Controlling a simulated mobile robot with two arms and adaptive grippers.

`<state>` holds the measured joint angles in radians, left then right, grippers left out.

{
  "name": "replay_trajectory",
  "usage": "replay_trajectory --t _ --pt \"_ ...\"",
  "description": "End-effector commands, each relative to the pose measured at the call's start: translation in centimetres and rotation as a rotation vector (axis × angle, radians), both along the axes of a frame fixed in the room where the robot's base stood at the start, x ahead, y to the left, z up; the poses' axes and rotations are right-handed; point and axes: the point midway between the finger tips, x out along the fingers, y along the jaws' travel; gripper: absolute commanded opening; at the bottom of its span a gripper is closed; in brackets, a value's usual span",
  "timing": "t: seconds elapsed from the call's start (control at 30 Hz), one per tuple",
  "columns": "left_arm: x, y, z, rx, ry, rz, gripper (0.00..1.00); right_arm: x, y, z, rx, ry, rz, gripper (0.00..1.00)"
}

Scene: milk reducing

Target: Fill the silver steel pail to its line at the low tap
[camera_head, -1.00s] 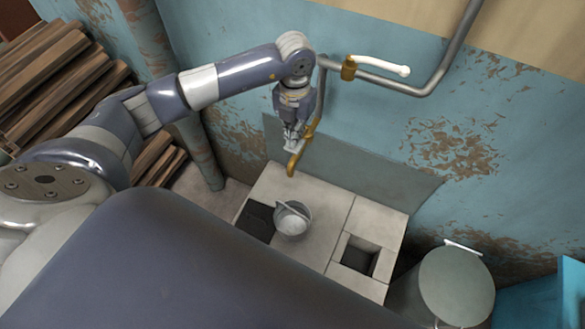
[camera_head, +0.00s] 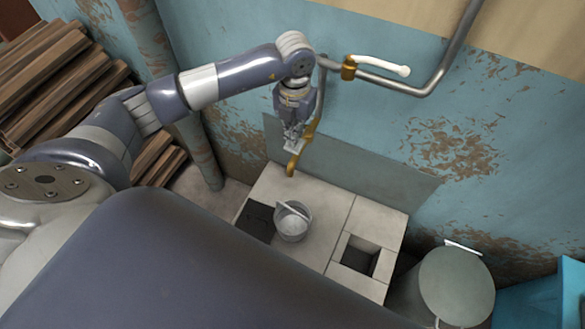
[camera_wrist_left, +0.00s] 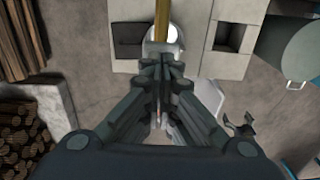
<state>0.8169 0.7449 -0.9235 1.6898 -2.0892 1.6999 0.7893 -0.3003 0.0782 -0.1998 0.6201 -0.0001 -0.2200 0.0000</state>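The silver steel pail (camera_head: 292,230) stands upright on the pale stone slab, beside a dark square. Its rim also shows in the left wrist view (camera_wrist_left: 173,38). Its fill line and inside level are too small to tell. The brass spout of the low tap (camera_head: 292,165) hangs above and behind the pail; it also shows in the left wrist view (camera_wrist_left: 162,18). My left gripper (camera_head: 291,143) points down close beside the spout. Its fingers (camera_wrist_left: 162,62) are together, with no object visible between them. A dark forked shape, perhaps my right gripper (camera_wrist_left: 239,126), shows low in the left wrist view.
A white lever (camera_head: 382,66) sits on a brass valve on the wall pipe. The slab (camera_head: 327,212) has a square hole (camera_head: 358,258) at right. A lidded grey-green bin (camera_head: 456,287) stands farther right. Stacked wood (camera_head: 60,85) fills the left side.

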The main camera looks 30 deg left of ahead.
Motion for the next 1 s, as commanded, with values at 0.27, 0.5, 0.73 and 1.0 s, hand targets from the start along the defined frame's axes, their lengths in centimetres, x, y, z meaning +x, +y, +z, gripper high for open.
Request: replay_trajectory --t 0.27,0.5,0.73,1.0 --pt "0.0 0.0 -0.8 0.000 0.000 0.000 0.00 0.0 0.0 -0.7 0.000 0.000 0.001 0.95" --pt "0.0 0.0 -1.5 0.000 0.000 0.000 0.00 0.0 0.0 -1.3 0.000 0.000 0.001 0.95" --pt "0.0 0.0 -2.2 0.000 0.000 0.000 0.00 0.0 0.0 -1.8 0.000 0.000 0.001 0.95" --pt "0.0 0.0 -3.1 0.001 0.000 0.001 0.00 0.0 0.0 -2.5 0.000 0.000 0.001 0.95"
